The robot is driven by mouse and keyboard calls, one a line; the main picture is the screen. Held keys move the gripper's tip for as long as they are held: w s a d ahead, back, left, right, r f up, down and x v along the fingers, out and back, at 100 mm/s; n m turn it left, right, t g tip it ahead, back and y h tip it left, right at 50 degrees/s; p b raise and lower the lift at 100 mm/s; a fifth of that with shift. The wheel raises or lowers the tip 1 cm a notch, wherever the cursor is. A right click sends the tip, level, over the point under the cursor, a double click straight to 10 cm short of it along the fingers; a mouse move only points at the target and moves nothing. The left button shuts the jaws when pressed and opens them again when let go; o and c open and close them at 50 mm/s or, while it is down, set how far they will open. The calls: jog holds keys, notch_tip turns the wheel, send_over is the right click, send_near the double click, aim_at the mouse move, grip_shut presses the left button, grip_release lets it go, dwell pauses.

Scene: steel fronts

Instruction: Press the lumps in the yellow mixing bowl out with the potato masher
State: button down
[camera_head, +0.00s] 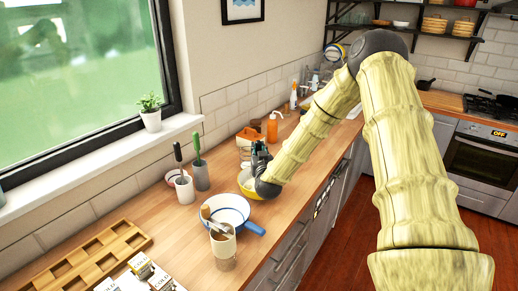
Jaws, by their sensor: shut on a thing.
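The yellow mixing bowl (246,188) stands on the wooden counter beside the wall, partly covered by my arm's end. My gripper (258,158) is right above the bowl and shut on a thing. That thing is almost wholly hidden by the fingers and arm; by its place over the bowl I take it for the potato masher. The lumps inside the bowl cannot be made out from here.
Nearby are a utensil-filled jar (223,250), a white holder (184,188), a grey holder (202,178) and an orange bottle (273,128). A wooden tray (97,257) lies lower left.

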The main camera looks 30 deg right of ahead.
jog(key=shift+s+d+f+b, duration=0.1)
jog(key=shift+s+f+b, duration=0.4)
jog(key=shift+s+f, duration=0.15)
jog(key=shift+w+f+b, duration=0.2)
jog(key=shift+f+b, duration=0.05)
jog(key=shift+f, duration=0.4)
jog(key=shift+w+f+b, duration=0.15)
jog(key=shift+f+b, duration=0.1)
jog(key=shift+f, duration=0.35)
jog(key=shift+s+f, duration=0.15)
jog(key=shift+f, duration=0.2)
jog(key=shift+f+b, duration=0.2)
jog(key=shift+b, duration=0.15)
jog(key=shift+s+d, duration=0.2)
jog(key=shift+s, duration=0.3)
jog(key=shift+f, duration=0.3)
